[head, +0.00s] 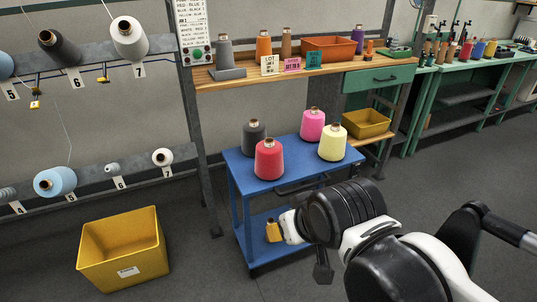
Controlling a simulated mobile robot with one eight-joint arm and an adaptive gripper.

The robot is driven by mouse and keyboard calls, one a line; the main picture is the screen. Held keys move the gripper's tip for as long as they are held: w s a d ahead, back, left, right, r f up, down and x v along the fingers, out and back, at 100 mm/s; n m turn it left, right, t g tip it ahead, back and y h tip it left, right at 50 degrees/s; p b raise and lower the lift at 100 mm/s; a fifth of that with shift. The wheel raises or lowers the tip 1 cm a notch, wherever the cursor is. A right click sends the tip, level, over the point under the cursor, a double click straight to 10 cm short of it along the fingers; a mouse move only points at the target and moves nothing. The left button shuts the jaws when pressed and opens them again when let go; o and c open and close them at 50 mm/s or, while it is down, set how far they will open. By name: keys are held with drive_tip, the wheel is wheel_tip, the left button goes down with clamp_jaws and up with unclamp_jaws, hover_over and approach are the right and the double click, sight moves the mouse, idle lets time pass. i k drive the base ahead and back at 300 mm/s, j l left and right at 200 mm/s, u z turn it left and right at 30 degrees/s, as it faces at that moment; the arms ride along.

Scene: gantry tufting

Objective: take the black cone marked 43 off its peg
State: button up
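A black cone (60,48) sits on the upper row of the rack at the left, above the label 6 (77,85). No mark 43 can be read on it or on its label. A dark grey cone (253,138) stands upright on the blue cart, apart from the rack. My gripper (296,242) is at the end of my arm, low in front of the cart and well to the right of the rack. It touches neither cone. My arm hides part of it, and its finger opening cannot be made out.
White cones (129,40) and a light blue cone (55,181) hang on nearby pegs. A yellow bin (124,250) stands on the floor below the rack. The blue cart (234,172) carries red, pink and yellow cones. A wooden bench (236,84) stands behind it.

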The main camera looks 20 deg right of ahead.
sight(254, 132)
drive_tip(key=i+l, duration=0.2)
drive_tip(key=i, duration=0.2)
drive_tip(key=i+l, duration=0.25)
drive_tip(key=i, duration=0.2)
drive_tip(key=i+l, duration=0.2)
drive_tip(key=i, duration=0.2)
drive_tip(key=i+l, duration=0.2)
drive_tip(key=i, duration=0.25)
drive_tip(key=u, duration=0.05)
